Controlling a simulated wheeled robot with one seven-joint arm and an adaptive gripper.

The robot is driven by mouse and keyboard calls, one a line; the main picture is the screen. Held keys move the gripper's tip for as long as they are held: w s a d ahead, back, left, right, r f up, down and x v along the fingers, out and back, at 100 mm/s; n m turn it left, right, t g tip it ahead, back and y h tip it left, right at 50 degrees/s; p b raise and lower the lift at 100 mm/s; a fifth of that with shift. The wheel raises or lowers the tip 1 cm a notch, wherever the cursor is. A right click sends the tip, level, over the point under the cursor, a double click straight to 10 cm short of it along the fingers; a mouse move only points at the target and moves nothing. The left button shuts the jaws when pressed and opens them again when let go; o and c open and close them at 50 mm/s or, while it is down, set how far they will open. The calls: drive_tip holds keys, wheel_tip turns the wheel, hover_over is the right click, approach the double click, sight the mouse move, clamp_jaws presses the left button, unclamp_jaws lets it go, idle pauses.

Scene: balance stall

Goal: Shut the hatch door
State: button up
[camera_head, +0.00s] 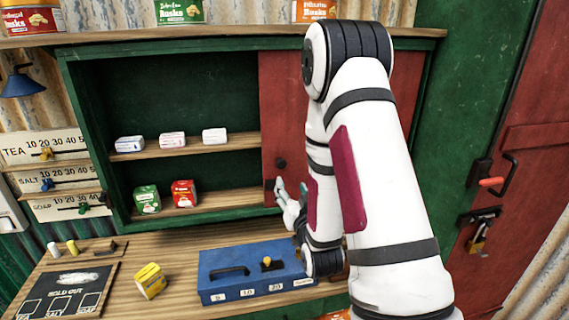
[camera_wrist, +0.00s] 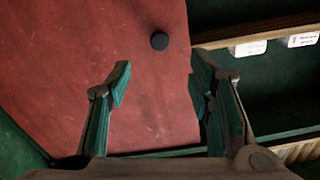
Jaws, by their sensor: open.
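The hatch door (camera_head: 283,120) is a red panel at the right of the green cabinet, leaving the left part of the shelves open. My arm hides much of it. A dark round knob (camera_head: 281,163) sits near its left edge. In the wrist view, the red door (camera_wrist: 90,60) fills the left and middle, with the knob (camera_wrist: 160,41) beyond my fingertips. My gripper (camera_head: 290,189) is open and empty, in front of the door and just below the knob. In the wrist view, its fingers (camera_wrist: 160,82) are spread either side of the knob's line, and do not hold it.
The green cabinet (camera_head: 76,110) holds small boxes on the upper shelf (camera_head: 190,148), and a green box (camera_head: 147,200) and a red box (camera_head: 184,194) below. A blue case (camera_head: 235,289) stands on the counter under my gripper. A yellow box (camera_head: 150,281) is left of it.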

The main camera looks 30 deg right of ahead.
sight(282, 166)
drive_tip(key=b+x, duration=0.4)
drive_tip(key=x, duration=1)
drive_tip(key=shift+s+b, duration=0.1)
drive_tip(key=shift+b, duration=0.2)
clamp_jaws()
